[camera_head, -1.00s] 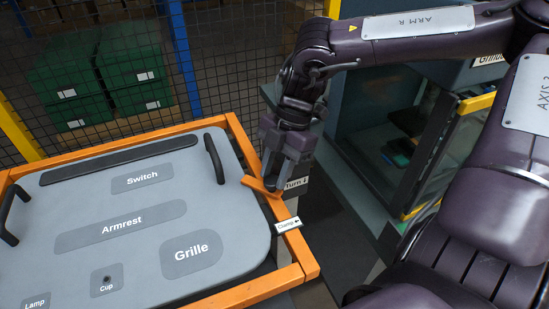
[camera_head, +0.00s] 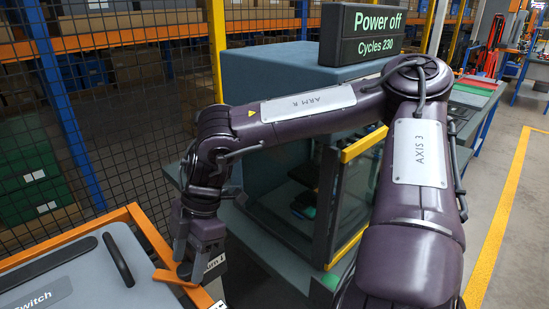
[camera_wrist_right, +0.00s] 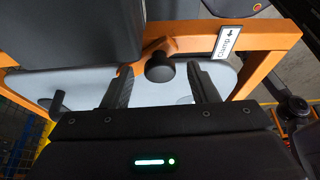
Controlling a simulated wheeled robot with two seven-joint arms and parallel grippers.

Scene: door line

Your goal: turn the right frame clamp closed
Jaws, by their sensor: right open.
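The right frame clamp is an orange lever (camera_head: 172,277) on the orange frame's right side in the head view. In the wrist view its orange arm (camera_wrist_right: 157,46) carries a dark round knob (camera_wrist_right: 159,70). My right gripper (camera_head: 188,270) points down at the clamp, partly hiding it. In the wrist view my right gripper (camera_wrist_right: 161,76) is open, with one finger on each side of the knob and a visible gap on both sides. Whether a fingertip touches the lever cannot be told. My left gripper is out of view.
The grey panel (camera_head: 85,290) lies inside the orange frame (camera_head: 150,232). A white Clamp label with an arrow (camera_wrist_right: 227,42) sits on the frame beside the clamp. A teal-grey machine (camera_head: 270,90) with a "Power off" sign (camera_head: 376,33) stands behind my right arm. Mesh fencing (camera_head: 120,110) is at the back.

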